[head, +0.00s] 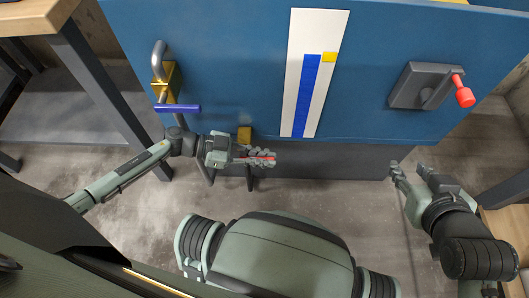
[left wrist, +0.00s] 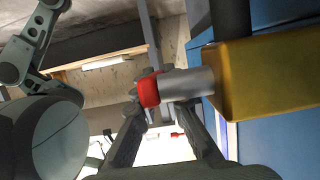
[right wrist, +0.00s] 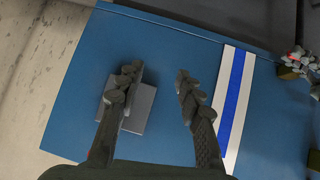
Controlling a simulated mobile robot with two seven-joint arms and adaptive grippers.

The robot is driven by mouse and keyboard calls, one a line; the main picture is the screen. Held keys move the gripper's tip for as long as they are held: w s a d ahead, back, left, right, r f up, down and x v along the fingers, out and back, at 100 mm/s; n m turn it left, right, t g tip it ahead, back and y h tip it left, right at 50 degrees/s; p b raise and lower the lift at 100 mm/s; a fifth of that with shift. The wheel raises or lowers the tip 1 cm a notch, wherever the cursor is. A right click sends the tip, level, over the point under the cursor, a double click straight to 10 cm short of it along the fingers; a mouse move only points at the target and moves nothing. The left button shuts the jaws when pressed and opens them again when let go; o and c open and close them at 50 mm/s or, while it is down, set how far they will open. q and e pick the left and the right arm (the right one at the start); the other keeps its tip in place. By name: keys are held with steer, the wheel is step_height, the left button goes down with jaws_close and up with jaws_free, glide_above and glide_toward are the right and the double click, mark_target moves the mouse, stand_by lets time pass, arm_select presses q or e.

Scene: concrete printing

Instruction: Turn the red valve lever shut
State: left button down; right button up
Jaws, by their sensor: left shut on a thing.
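The red valve lever (head: 264,156) lies between the fingers of my left gripper (head: 258,153), just below the front edge of the blue panel. In the left wrist view its red grip (left wrist: 149,91) is on a silver stem (left wrist: 187,83) that comes out of a yellow valve body (left wrist: 265,80). This yellow body also shows at the panel's edge in the head view (head: 244,134). My left gripper is shut on the lever. My right gripper (head: 408,169) is open and empty, in front of the panel's right part; its fingers stand apart in the right wrist view (right wrist: 158,85).
The blue panel (head: 230,60) carries a pipe with a yellow fitting (head: 167,78) and blue handle (head: 178,108) at left. A white strip with a blue bar (head: 306,90) is mid-panel. A grey box (head: 408,84) with a red-knobbed lever (head: 464,96) is at right.

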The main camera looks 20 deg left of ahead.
arm_select(q)
steer(key=shift+f+y+p, duration=0.25)
steer(key=shift+y+p, duration=0.15)
steer(key=shift+p, duration=0.6)
arm_select(e)
steer(key=s+d+f+g+h, duration=0.1)
steer(key=s+d+f+g, duration=0.1)
steer(key=s+d+g, duration=0.1)
steer(key=s+d+f+m+g+h, duration=0.1)
steer(key=s+d+f+g, duration=0.2)
steer(key=s+d, duration=0.2)
steer(key=shift+s+h, duration=0.3)
steer(key=shift+s, duration=0.5)
arm_select(q)
steer(key=c, duration=1.6)
jaws_free()
